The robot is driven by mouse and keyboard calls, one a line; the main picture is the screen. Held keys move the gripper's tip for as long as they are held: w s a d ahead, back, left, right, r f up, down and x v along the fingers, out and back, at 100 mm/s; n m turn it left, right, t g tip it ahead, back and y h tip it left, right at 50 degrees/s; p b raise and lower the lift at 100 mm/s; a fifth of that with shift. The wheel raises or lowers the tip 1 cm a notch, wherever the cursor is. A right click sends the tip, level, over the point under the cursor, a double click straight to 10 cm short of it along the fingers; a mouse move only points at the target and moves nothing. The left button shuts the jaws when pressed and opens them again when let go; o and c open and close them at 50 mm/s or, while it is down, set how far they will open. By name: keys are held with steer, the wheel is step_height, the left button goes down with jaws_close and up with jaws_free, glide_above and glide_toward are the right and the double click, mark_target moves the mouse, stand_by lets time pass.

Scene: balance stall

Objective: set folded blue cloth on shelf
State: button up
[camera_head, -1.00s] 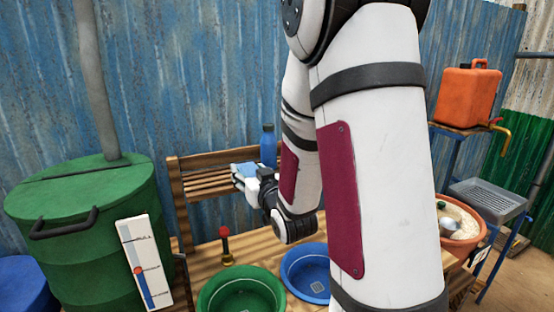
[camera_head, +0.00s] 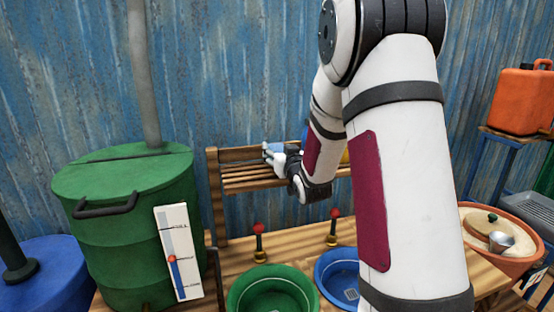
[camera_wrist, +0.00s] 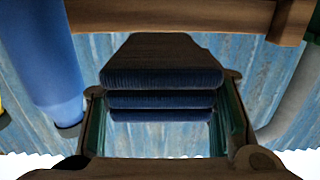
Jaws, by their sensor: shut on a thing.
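The folded blue cloth (camera_wrist: 160,78) is a dark, layered stack between my fingers in the wrist view. In the head view only a small light-blue part (camera_head: 276,147) shows. My gripper (camera_head: 270,152) is shut on it and is level with the upper part of the wooden shelf (camera_head: 240,184), near its left end. The slatted shelf stands against the blue corrugated wall, and its wood also shows along the top of the wrist view (camera_wrist: 170,15). I cannot tell whether the cloth touches the slats. My arm hides the shelf's right part.
A blue bottle (camera_wrist: 42,65) is beside the cloth in the wrist view. Below the shelf are a green basin (camera_head: 272,283), a blue basin (camera_head: 322,268) and two red-knobbed taps. A green drum (camera_head: 125,215) stands left, and an orange jerrycan (camera_head: 520,100) right.

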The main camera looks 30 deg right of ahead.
steer(key=x, duration=0.2)
steer(key=shift+w+d+f, duration=0.15)
steer(key=shift+w, duration=0.15)
steer(key=shift+f+p, duration=0.35)
steer(key=shift+f, duration=1.3)
steer(key=shift+f, duration=0.15)
steer(key=o, duration=1.1)
steer(key=shift+o, duration=0.2)
